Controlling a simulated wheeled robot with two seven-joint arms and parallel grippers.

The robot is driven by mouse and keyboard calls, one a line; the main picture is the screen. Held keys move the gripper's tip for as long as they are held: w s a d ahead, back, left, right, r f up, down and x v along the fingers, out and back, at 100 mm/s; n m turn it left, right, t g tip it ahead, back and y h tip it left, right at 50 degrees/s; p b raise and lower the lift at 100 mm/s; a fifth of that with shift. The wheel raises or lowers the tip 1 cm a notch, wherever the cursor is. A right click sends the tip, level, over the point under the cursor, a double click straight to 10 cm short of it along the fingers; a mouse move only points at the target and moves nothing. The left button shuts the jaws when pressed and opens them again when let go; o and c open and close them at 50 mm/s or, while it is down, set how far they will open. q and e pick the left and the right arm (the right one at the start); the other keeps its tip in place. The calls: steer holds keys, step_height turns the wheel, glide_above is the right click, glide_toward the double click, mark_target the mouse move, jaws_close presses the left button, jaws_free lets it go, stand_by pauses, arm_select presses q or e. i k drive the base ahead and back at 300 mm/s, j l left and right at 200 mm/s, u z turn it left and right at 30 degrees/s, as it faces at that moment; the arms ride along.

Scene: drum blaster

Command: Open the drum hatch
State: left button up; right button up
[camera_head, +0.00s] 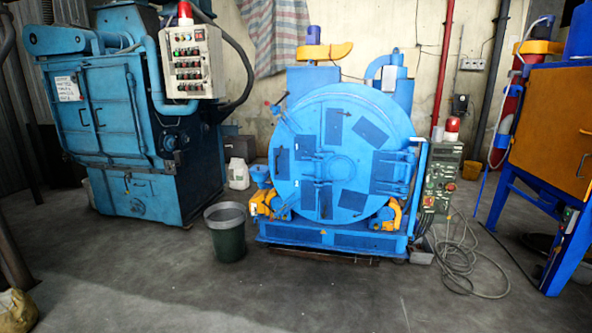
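The drum blaster is a blue machine at the middle of the head view. Its round blue hatch (341,172) faces me and looks shut. Dark rectangular patches cover the hatch, and a hinge-like bracket (393,172) sits at its right side. A lever with a dark red knob (275,106) stands out at the hatch's upper left edge. Yellow parts (262,205) flank the drum low on both sides. Neither of my grippers is in view.
A dark green bucket (227,236) stands on the floor, front left of the drum. Cables (468,262) lie coiled at the right beside a control box (440,185). A teal machine (130,130) stands left, an orange and blue cabinet (553,130) right. The front floor is clear.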

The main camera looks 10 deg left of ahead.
mark_target(295, 168)
steer(key=i+j, duration=0.1)
steer(key=i, duration=0.75)
steer(key=i+j, duration=0.1)
steer(key=i, duration=0.8)
